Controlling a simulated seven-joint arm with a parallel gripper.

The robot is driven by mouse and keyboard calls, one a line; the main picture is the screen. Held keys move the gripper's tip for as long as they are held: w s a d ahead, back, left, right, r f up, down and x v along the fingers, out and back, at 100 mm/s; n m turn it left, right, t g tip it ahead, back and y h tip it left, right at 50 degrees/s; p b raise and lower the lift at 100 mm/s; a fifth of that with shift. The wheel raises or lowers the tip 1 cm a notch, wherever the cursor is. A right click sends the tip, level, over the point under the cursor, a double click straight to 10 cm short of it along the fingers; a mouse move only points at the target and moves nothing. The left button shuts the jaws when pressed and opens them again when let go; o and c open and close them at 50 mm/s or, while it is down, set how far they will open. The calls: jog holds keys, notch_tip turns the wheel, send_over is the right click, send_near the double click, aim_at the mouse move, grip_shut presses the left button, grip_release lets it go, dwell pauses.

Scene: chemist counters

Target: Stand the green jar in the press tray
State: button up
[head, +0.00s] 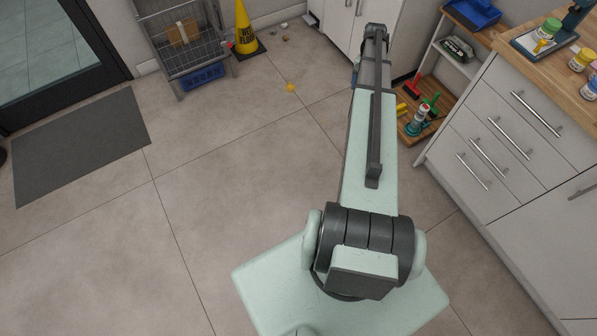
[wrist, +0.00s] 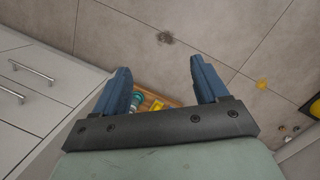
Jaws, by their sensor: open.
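A jar with a green top (head: 549,27) is on the wooden counter at the upper right in the head view. It overlaps the dark-rimmed press tray (head: 520,42); I cannot tell whether it stands inside it or is lying tilted. A small yellow part shows just below the jar. My gripper (wrist: 160,64) is open and empty in the wrist view, its two blue fingers pointing out over the floor. It is far from the counter top. In the head view my arm mostly hides the gripper. Neither the jar nor the tray shows in the wrist view.
Yellow-lidded jars (head: 583,59) stand right of the tray. A low wooden shelf (head: 408,128) holds red, green, yellow and teal items. White drawers with bar handles (head: 537,113) front the counter. A wire cart (head: 185,45) and yellow cone (head: 244,30) stand behind. The floor at left is mostly clear.

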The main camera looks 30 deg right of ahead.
jog(key=s+a+f+n+g, duration=0.1)
jog(key=s+a+f+n, duration=0.15)
jog(key=a+f, duration=0.45)
jog(key=s+a+f+n, duration=0.1)
jog(key=s+a+f, duration=0.2)
jog(key=a, duration=0.9)
jog(key=s+a+f+n+g, duration=0.1)
jog(key=s+a+f+n, duration=0.1)
jog(key=a+f, duration=0.55)
jog(key=s+a+f+n+g, duration=0.1)
jog(key=s+a+f+n, duration=0.1)
jog(key=s+a, duration=0.7)
jog(key=s+a+f+n+g+h, duration=0.1)
jog(key=s+a+f+n, duration=0.1)
jog(key=s+a, duration=0.8)
jog(key=s+n, duration=0.1)
jog(key=s, duration=0.2)
jog(key=shift+n+g, duration=0.35)
jog(key=shift+g, duration=0.05)
